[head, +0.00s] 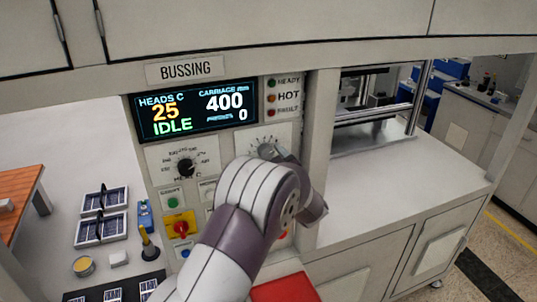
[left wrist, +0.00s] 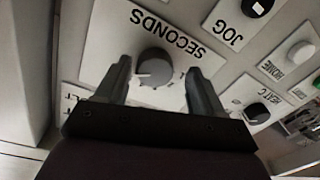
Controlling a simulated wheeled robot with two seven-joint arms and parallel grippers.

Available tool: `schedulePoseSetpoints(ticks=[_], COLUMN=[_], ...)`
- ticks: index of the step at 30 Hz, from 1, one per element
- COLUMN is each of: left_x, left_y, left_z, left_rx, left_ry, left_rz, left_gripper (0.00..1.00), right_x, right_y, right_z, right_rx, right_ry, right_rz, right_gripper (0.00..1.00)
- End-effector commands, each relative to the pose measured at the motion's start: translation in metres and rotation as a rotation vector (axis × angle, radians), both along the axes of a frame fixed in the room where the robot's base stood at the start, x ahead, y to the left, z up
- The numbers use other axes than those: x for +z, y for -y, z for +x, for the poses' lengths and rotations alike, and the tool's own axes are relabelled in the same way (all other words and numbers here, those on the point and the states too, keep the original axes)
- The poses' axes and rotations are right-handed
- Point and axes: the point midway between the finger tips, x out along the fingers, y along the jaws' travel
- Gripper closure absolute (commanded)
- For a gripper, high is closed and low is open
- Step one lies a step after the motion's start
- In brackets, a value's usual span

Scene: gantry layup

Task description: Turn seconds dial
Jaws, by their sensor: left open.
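The seconds dial is a grey round knob on a white plate marked SECONDS. In the left wrist view, where the lettering is upside down, the dial (left wrist: 155,67) sits between the two fingers of my open left gripper (left wrist: 159,70). A gap shows on each side of the knob, more clearly on the right. In the head view the dial (head: 266,149) is partly hidden by my left gripper (head: 282,156), which is at the panel with its wrist covering the area below. My right gripper is in neither view.
The display (head: 195,104) reads heads 25, carriage 400 and IDLE. A black heat dial (head: 186,168) is left of the seconds dial. A yellow-and-red switch (head: 181,227) is lower. In the wrist view, a JOG knob (left wrist: 258,7) and white HOME button (left wrist: 301,52) are close by.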

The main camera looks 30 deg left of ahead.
Motion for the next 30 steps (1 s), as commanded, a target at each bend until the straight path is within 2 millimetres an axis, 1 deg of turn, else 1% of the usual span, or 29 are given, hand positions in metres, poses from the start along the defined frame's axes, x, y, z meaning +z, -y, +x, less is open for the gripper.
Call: schedulePoseSetpoints(ticks=[4, 5, 6, 8, 9, 20, 26, 30], left_x=[-0.001, -0.001, 0.000, 0.000, 0.000, 0.000, -0.002, -0.003], left_y=[0.000, 0.000, 0.000, 0.001, 0.001, 0.000, 0.001, 0.001], left_z=[0.000, 0.000, 0.000, 0.000, 0.000, 0.000, 0.000, 0.000], left_rx=[-0.001, -0.001, -0.001, -0.001, -0.002, 0.000, -0.001, 0.000], left_ry=[0.000, 0.000, 0.000, 0.000, 0.000, 0.011, 0.064, 0.139], left_rz=[0.000, 0.000, 0.000, 0.000, 0.001, -0.005, -0.046, -0.107], left_gripper=[0.32, 0.42, 0.55, 0.74, 0.87, 0.88, 0.88, 0.88], right_x=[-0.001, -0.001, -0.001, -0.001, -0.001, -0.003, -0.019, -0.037], right_y=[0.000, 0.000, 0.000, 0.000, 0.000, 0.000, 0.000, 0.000], right_z=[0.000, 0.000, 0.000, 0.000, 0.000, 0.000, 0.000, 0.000], right_rx=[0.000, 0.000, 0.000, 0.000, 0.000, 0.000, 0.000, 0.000], right_ry=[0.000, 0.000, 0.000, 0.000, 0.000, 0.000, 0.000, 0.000], right_rz=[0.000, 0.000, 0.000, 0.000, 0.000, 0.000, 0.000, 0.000], right_gripper=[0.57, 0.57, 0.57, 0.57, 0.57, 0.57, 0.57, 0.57])
